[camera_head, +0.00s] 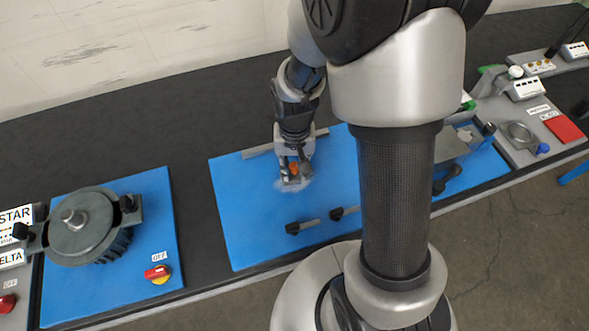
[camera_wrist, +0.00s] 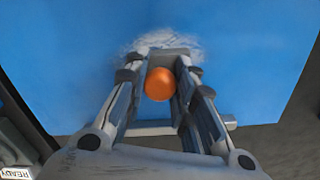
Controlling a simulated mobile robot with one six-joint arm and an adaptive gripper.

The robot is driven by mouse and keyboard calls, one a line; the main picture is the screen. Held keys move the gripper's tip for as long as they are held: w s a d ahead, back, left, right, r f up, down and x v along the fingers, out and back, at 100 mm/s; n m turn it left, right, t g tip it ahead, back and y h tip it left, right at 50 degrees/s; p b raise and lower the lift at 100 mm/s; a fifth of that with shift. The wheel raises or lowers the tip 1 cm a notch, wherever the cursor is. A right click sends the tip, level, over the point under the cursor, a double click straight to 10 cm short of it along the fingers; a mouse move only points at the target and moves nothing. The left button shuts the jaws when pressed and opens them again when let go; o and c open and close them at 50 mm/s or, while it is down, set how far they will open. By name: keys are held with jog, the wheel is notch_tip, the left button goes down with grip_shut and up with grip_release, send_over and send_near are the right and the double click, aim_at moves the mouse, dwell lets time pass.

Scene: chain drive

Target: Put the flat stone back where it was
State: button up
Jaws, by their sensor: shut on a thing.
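My gripper (camera_head: 293,176) points down over the blue mat (camera_head: 240,225) in the middle of the bench. In the wrist view its fingertips (camera_wrist: 161,62) are shut on a small grey block, which looks like the flat stone (camera_wrist: 165,52). The stone is low at the mat surface; I cannot tell if it touches. A round orange ball (camera_wrist: 159,84) sits between the fingers above the stone; I cannot tell if it is joined to it. A pale scuffed patch (camera_wrist: 193,47) lies on the mat around the stone.
A grey bar (camera_head: 256,152) lies behind my gripper. Two dark-handled tools (camera_head: 300,227) (camera_head: 343,212) lie in front. Controls with a red pad (camera_head: 563,128) are at right. My arm hides part of the mat.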

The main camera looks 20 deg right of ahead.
jog(key=shift+f, duration=0.3)
jog(key=shift+f, duration=0.25)
jog(key=o, duration=1)
jog(key=shift+r, duration=0.1)
